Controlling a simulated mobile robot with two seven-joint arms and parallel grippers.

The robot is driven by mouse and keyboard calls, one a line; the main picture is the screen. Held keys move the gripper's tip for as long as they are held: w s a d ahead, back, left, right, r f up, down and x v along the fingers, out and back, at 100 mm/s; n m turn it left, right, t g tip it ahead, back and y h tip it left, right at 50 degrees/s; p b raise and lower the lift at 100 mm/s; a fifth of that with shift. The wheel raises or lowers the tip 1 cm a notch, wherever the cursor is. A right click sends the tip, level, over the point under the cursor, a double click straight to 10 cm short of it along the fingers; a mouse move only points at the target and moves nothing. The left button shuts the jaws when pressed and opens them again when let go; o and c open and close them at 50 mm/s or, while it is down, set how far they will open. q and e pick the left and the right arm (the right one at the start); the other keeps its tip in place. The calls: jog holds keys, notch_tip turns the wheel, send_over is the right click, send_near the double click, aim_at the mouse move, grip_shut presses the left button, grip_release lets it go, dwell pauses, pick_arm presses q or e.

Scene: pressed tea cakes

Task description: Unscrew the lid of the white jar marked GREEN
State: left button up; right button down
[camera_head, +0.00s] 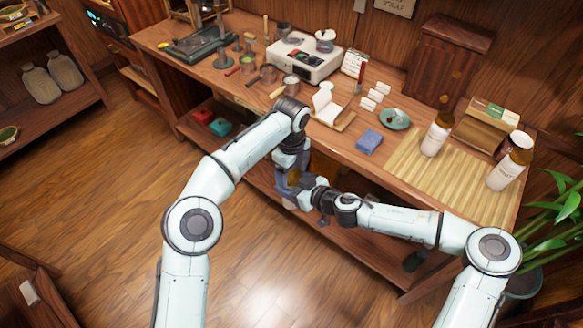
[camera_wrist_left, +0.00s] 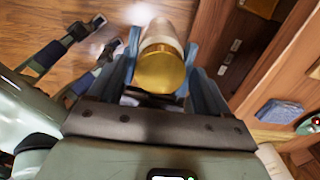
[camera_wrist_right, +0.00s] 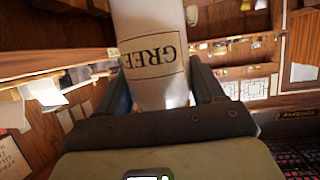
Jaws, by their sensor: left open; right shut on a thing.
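The white jar marked GREEN fills the middle of the right wrist view (camera_wrist_right: 165,92), its label upside down and partly cut off. Its gold lid (camera_wrist_left: 162,70) faces the camera in the left wrist view, with the pale jar body beyond it. My right gripper (camera_wrist_right: 160,85) is shut on the jar body, one finger on each side. My left gripper (camera_wrist_left: 163,65) is open, its fingers on either side of the lid. In the head view my left gripper (camera_head: 289,180) comes from above and my right gripper (camera_head: 318,197) from the right; they hide most of the jar.
The jar is in front of the wooden workbench (camera_head: 352,158), over the floor. On the bench are a blue cloth (camera_head: 369,142), a green plate (camera_head: 395,118), a bamboo mat (camera_head: 425,180), bottles (camera_head: 436,137) and a white scale (camera_head: 303,60). A plant (camera_head: 562,215) stands at the right.

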pick_arm(q)
jog(key=c, duration=1.1)
jog(key=n, duration=0.6)
jog(key=shift+n, duration=0.3)
jog(key=o, duration=1.2)
jog(key=shift+r, duration=0.1)
